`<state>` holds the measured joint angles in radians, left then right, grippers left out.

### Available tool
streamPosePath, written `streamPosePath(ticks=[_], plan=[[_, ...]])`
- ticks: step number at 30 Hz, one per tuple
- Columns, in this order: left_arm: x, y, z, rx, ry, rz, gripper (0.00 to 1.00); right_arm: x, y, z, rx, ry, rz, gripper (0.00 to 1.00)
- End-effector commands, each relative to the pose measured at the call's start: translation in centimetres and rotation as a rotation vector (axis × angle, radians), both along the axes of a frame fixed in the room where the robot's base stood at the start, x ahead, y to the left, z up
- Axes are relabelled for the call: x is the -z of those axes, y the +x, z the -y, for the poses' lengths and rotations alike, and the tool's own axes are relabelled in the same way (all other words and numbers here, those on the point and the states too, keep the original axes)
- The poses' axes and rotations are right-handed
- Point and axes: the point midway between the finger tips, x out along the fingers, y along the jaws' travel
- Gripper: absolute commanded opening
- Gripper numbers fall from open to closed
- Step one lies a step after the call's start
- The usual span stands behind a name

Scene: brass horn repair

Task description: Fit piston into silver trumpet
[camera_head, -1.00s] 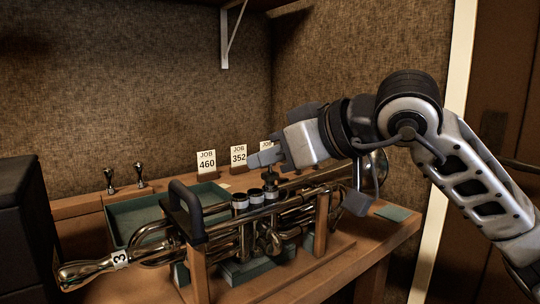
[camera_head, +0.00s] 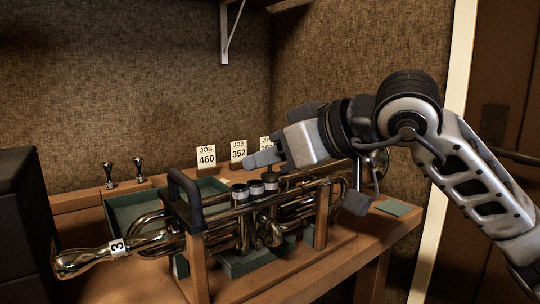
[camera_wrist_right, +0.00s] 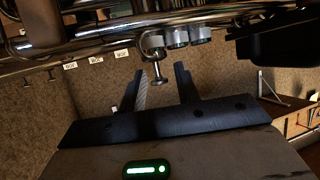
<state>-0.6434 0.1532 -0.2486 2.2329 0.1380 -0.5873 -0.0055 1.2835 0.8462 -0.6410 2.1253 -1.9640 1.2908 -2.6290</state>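The silver trumpet (camera_head: 150,240) lies along the wooden stand, with a tag marked 3 on its left end. Its valve tops (camera_head: 256,188) stand in a row. The piston (camera_wrist_right: 157,60) shows its stem and round button in the right wrist view, lined up with the end valve casing; how deep it sits is unclear. In the head view its dark top (camera_head: 271,175) is low over the right-most casing. My right gripper (camera_wrist_right: 162,84) is open, its fingers on either side of the button with gaps showing. In the head view the gripper (camera_head: 262,158) is just above the valves. My left gripper is out of view.
A green tray (camera_head: 125,205) lies behind the trumpet. A dark box (camera_head: 22,220) is at far left.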

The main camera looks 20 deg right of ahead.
Motion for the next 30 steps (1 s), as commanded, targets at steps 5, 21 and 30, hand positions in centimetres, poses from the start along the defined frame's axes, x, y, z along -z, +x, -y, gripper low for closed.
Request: streamPosePath(ticks=[5,21,30], plan=[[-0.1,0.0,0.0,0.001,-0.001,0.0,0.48,0.0,0.0,0.0,0.0,0.0,0.0,0.42],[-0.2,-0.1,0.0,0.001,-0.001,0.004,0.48,-2.9,-4.9,3.6,0.006,-0.002,0.005,0.42],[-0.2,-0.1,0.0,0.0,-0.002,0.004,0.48,-5.6,-9.9,6.9,0.004,-0.001,0.002,0.42]])
